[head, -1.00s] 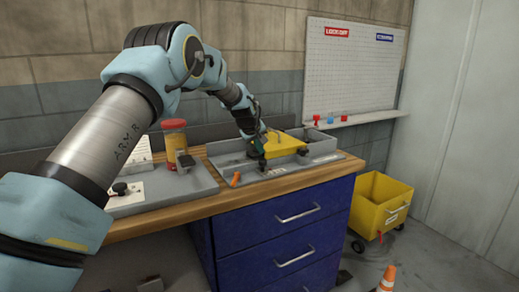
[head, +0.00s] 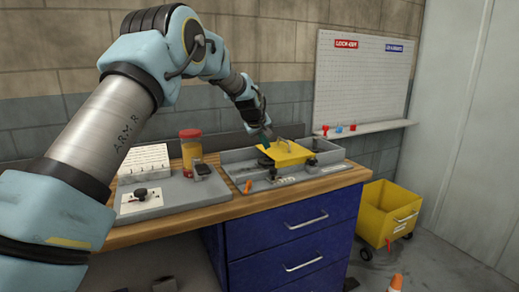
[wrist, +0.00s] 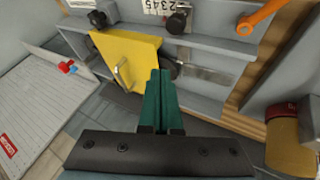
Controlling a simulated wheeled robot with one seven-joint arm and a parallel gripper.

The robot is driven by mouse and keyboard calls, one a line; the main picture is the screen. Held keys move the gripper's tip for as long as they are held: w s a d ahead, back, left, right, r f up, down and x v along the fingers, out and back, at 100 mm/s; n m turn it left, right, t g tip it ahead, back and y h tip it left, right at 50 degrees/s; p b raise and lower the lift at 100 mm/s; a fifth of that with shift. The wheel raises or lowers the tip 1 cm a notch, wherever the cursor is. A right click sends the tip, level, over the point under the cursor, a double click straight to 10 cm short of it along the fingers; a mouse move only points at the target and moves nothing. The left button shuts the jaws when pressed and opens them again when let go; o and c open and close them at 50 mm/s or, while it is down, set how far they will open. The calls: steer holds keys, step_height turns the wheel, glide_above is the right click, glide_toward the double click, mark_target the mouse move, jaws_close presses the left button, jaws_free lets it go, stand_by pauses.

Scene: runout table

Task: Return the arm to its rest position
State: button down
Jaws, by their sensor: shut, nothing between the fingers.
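My gripper (head: 267,134) is at the end of my raised arm in the head view, above the back of the grey tray (head: 337,155) on the bench. Its green fingers (wrist: 161,100) are closed together in the wrist view, with nothing between them. A yellow plate with a handle (head: 286,153) lies tilted in the tray, below and beside the fingers. It also shows in the wrist view (wrist: 128,58). I cannot tell from the views whether the fingertips touch anything, but they appear apart from the plate.
A red-lidded yellow jar (head: 191,150) and a grey panel with a black knob (head: 152,200) stand left of the tray. An orange piece (head: 248,186) sits at the tray's front. A pegboard (head: 363,85) hangs behind. A yellow bin (head: 385,215) stands on the floor at right.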

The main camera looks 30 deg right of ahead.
steer(key=a+y, duration=0.4)
steer(key=a, duration=3.1)
steer(key=s+a+f+g+y, duration=0.1)
steer(key=s+a+f, duration=0.1)
steer(key=s+a, duration=0.8)
steer(key=s+a+f+n+g+y, duration=0.1)
steer(key=s+a+f, duration=0.2)
steer(key=s+a, duration=0.8)
steer(key=shift+a, duration=0.5)
